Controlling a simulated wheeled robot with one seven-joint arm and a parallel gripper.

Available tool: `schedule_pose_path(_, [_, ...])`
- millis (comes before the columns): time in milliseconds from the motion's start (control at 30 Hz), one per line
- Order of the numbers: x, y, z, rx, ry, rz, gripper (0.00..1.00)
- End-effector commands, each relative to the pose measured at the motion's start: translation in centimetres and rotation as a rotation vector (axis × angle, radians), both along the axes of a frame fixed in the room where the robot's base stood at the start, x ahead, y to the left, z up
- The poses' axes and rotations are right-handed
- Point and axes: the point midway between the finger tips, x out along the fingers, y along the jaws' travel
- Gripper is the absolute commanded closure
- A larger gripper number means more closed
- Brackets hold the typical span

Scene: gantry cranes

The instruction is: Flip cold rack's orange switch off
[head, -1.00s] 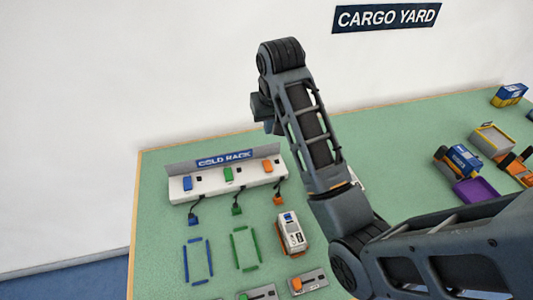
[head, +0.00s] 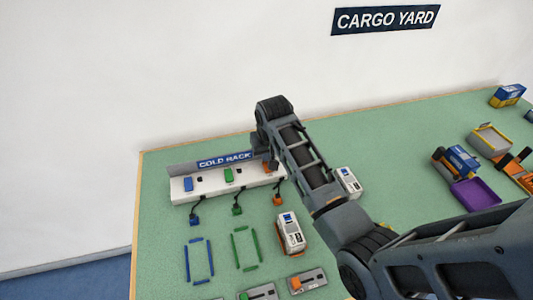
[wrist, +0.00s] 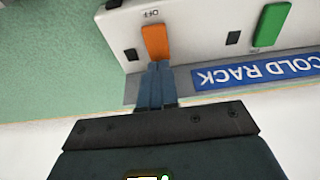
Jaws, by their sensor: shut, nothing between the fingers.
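The cold rack (head: 205,190) is a white strip with a blue "COLD RACK" sign (head: 224,160). Its orange switch (wrist: 155,40) fills the upper middle of the wrist view, with an "OFF" mark beside its far end. In the head view the switch is mostly hidden behind my gripper (head: 271,165). My gripper (wrist: 158,66) is shut and empty, its fingertips at the sign-side end of the orange switch. I cannot tell whether they touch it. A green switch (head: 228,175) and a blue switch (head: 188,184) sit to its left in the head view.
Cables with plugs hang in front of the rack. A white container (head: 290,233) stands before it, and another white block (head: 348,181) stands right of my arm. Sliders (head: 307,281) lie at the near edge. Bins and blocks (head: 475,192) are far right.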

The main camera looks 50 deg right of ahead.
Motion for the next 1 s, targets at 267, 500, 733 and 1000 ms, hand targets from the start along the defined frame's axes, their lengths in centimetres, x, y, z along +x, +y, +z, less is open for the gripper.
schedule_pose_path(267, [-0.01, 0.02, -0.44, 0.0, 0.0, 0.0, 1.0])
schedule_pose_path(500, [0.54, -0.03, -0.65, -0.001, -0.001, 0.001, 1.0])
schedule_pose_path(733, [0.8, -0.03, -0.57, 0.0, 0.0, 0.001, 1.0])
schedule_pose_path(1000, [0.29, 0.31, -0.32, 0.0, 0.0, 0.001, 1.0])
